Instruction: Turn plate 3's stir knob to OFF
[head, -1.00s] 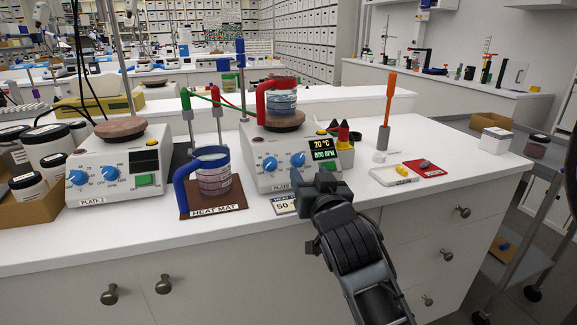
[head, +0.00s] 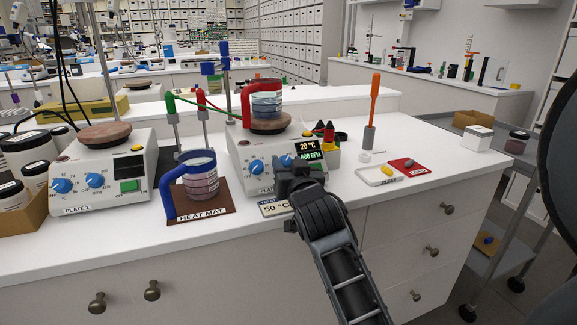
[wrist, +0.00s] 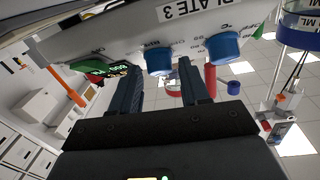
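Plate 3 (head: 238,157) is a white hotplate with a lit display (head: 308,151) that reads 20 °C above an RPM number. Its left blue knob (head: 256,166) is clear in the head view. Its right blue knob (head: 284,161) is partly hidden by my gripper (head: 291,172). The wrist view looks upside down, with the PLATE 3 label at the top. There the knob marked RPM (wrist: 158,61) appears between the open fingers of my gripper (wrist: 161,66), with gaps at both sides. The °C knob (wrist: 223,47) is beside it. Contact depth is unclear.
A red-handled beaker (head: 266,100) stands on plate 3's top. A blue-handled beaker (head: 200,180) stands on the heat mat (head: 222,208) to its left. Plate 2 (head: 75,180) is farther left. Small trays (head: 378,176) and an orange-handled tool (head: 375,95) are at the right.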

